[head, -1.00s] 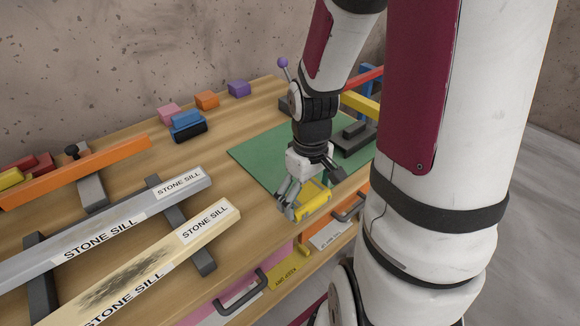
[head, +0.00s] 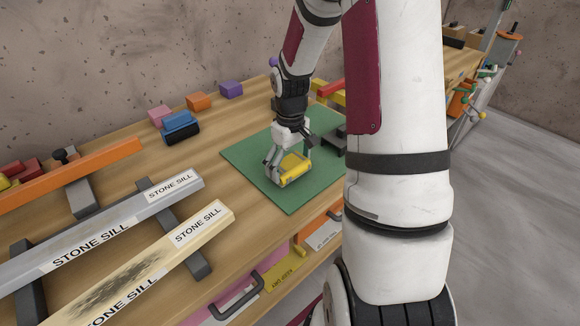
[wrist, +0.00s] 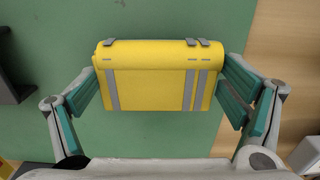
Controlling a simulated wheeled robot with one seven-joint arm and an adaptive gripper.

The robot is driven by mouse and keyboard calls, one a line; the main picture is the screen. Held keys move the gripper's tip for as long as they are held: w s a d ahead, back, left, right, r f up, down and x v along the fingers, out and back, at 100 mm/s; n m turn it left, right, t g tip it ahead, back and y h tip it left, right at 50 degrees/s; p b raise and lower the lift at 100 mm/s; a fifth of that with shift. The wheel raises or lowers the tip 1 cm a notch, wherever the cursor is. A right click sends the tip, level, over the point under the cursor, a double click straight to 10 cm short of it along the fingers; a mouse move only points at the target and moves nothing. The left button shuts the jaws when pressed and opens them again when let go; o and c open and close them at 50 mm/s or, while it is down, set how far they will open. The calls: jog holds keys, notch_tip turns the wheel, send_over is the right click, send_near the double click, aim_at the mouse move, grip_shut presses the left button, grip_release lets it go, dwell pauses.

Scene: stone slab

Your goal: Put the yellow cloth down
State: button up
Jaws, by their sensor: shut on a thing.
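The yellow cloth (head: 294,168) is a folded yellow bundle with grey stripes; it also shows in the wrist view (wrist: 150,75). My gripper (head: 284,164) is shut on it, with a teal-padded finger at each side of the cloth in the wrist view (wrist: 158,95). The cloth is over the green mat (head: 257,158), near its front edge. I cannot tell whether its underside touches the mat.
Two long stone sills, a grey one (head: 125,215) and a stained cream one (head: 150,262), lie on supports at left. Coloured blocks (head: 199,102) stand at the back. A dark stepped block (head: 334,142) is right of my gripper. Bare mat lies left of the cloth.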

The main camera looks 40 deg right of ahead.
jog(key=shift+f, duration=0.45)
jog(key=shift+f, duration=0.15)
jog(key=o, duration=1)
